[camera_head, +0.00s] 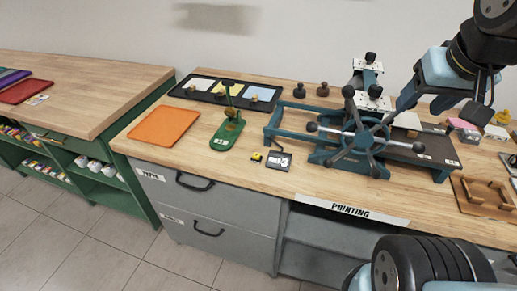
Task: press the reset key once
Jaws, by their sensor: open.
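A small dark grey device (279,161) with a pale patch and a thin lever lies near the front edge of the wooden bench, left of the teal press. A small yellow and black item (256,157) sits just left of it. No label reading reset is legible, so I cannot tell which part is the reset key. My gripper (422,103) is at the upper right, above the right side of the press. It is well away from the small device and seems empty. Its fingertips are hard to make out against the press.
The teal press (352,137) with spoked handles stands mid-bench. A green stand (228,130), an orange tray (164,125) and a black tray (206,97) are left. A wooden frame (486,193) lies right. Grey drawers (208,208) are below.

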